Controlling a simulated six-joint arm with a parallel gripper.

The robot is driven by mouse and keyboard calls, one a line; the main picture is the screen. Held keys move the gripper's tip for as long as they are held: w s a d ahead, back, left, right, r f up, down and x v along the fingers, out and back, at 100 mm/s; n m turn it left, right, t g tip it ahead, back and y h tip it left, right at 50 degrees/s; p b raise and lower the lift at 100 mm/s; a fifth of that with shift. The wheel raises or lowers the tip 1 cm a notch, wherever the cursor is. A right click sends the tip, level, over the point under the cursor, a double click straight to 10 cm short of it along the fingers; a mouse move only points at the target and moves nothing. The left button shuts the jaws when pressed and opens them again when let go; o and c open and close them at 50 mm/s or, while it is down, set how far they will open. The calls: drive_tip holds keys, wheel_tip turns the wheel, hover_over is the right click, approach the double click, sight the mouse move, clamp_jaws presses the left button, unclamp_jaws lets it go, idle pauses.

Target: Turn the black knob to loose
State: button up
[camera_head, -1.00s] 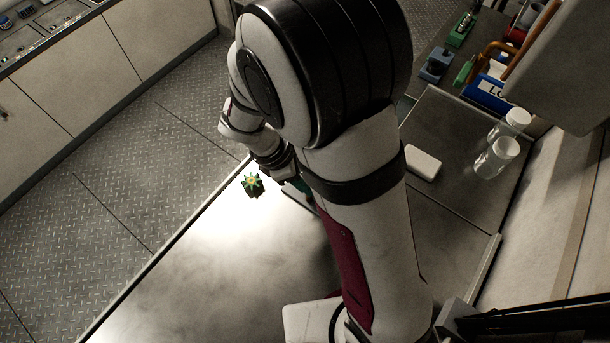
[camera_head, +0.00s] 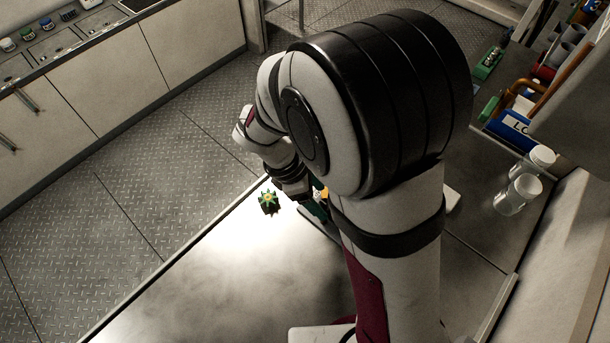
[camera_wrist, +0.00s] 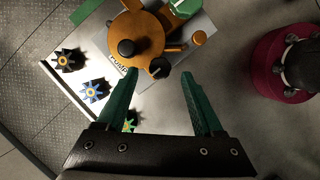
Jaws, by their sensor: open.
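In the wrist view an orange round fitting (camera_wrist: 138,36) stands on a grey plate and carries a round black knob (camera_wrist: 127,48). A smaller black knob (camera_wrist: 160,68) shows at its lower right, in line between my fingertips. A black star-shaped knob (camera_wrist: 68,60) with an orange centre lies farther left. I cannot tell which black knob the task names. My gripper (camera_wrist: 158,74) is open, with green fingers on either side of the smaller knob's line; contact and depth are unclear. In the head view my arm hides most of my gripper and the orange fitting.
A blue star knob (camera_wrist: 93,90) and a green one (camera_wrist: 129,125) sit along the plate's left side. The green one also shows in the head view (camera_head: 268,202). Two clear jars (camera_head: 518,194) and a blue bin (camera_head: 510,127) stand at the right. The near metal tabletop (camera_head: 220,285) is clear.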

drive_tip(key=v, duration=1.3)
drive_tip(key=shift+r, duration=0.25)
drive_tip(key=s+d+m+y, duration=0.3)
drive_tip(key=s+m, duration=0.5)
drive_tip(key=m, duration=0.4)
drive_tip(key=s+d+f+m+y, duration=0.1)
drive_tip(key=s+d+m+y, duration=0.2)
drive_tip(key=s+m, duration=0.5)
drive_tip(key=d+m, duration=0.1)
drive_tip(key=m, duration=0.2)
drive_tip(key=shift+s+d+f+m, duration=0.2)
drive_tip(key=shift+m, duration=0.2)
